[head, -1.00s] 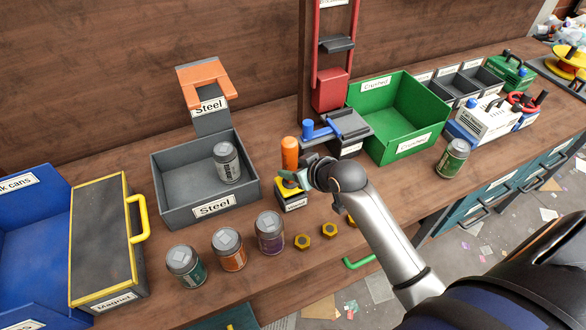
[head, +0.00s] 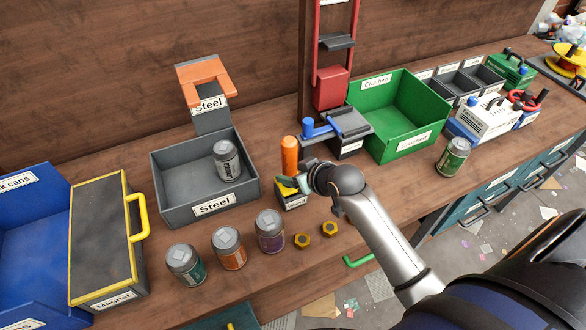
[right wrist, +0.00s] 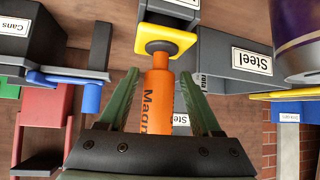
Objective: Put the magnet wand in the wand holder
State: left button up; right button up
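The magnet wand (head: 289,156) has an orange handle and stands upright on the small dark, yellow-topped wand holder (head: 294,202). In the right wrist view the wand (right wrist: 160,95) shows part of its lettering, and its dark round end meets the holder's yellow plate (right wrist: 184,42). How deep it sits cannot be seen. My right gripper (head: 293,183) is low at the wand's right side. In the right wrist view the green fingers of that gripper (right wrist: 160,78) stand apart on both sides of the handle, with gaps. My left gripper is not in view.
A grey Steel bin (head: 168,211) holding a can is left of the holder. A blue-handled crusher (head: 350,128) and green Crushed bin (head: 425,127) are close behind and right.

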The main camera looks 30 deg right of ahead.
jog(key=shift+o, duration=0.6)
jog(key=shift+r, duration=0.25)
jog(key=shift+r, duration=0.3)
jog(key=v, duration=1.2)
jog(key=shift+r, duration=0.35)
